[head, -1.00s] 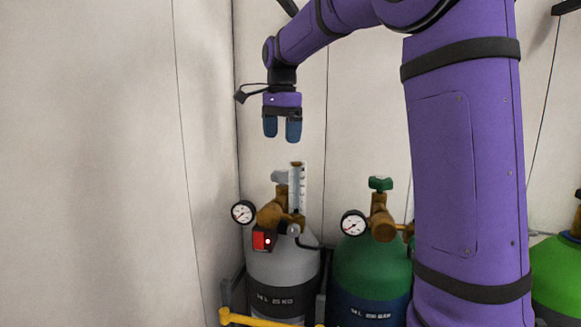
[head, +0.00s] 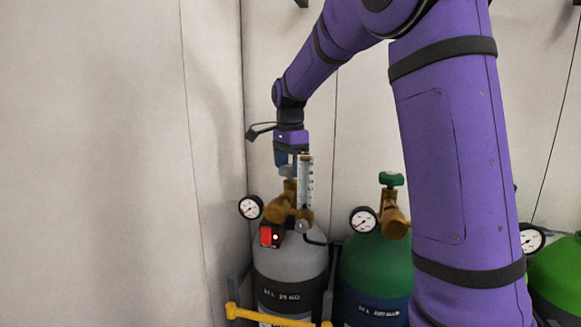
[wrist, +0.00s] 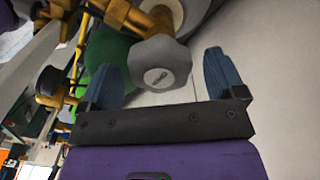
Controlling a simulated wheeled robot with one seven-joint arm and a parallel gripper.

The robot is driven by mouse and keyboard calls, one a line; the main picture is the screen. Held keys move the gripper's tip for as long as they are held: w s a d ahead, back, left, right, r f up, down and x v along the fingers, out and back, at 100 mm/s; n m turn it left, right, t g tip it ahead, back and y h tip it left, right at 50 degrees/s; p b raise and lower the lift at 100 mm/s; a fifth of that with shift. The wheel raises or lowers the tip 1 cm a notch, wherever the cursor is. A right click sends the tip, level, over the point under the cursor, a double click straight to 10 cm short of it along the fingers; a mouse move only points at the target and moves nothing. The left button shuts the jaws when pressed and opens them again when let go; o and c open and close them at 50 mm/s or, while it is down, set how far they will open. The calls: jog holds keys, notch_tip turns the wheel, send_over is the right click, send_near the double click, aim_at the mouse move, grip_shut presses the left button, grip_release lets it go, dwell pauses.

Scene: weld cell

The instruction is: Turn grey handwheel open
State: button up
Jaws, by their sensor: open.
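The grey handwheel (wrist: 160,63) shows large in the wrist view, between and a little beyond my two blue fingertips. In the head view the handwheel (head: 287,171) is mostly hidden by my gripper and the flow tube. It sits on the brass valve (head: 289,188) of the grey cylinder (head: 290,262). My gripper (head: 290,160) points down right over the handwheel, and its open fingers also show in the wrist view (wrist: 164,82). One finger is on each side of the handwheel. I cannot tell whether either touches it.
A clear flow tube (head: 305,182) stands close beside my gripper. A green cylinder (head: 375,262) stands to the right. A yellow bar (head: 270,318) runs in front. The wall is close behind.

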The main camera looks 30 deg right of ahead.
jog(key=shift+f, duration=0.2)
jog(key=c, duration=0.9)
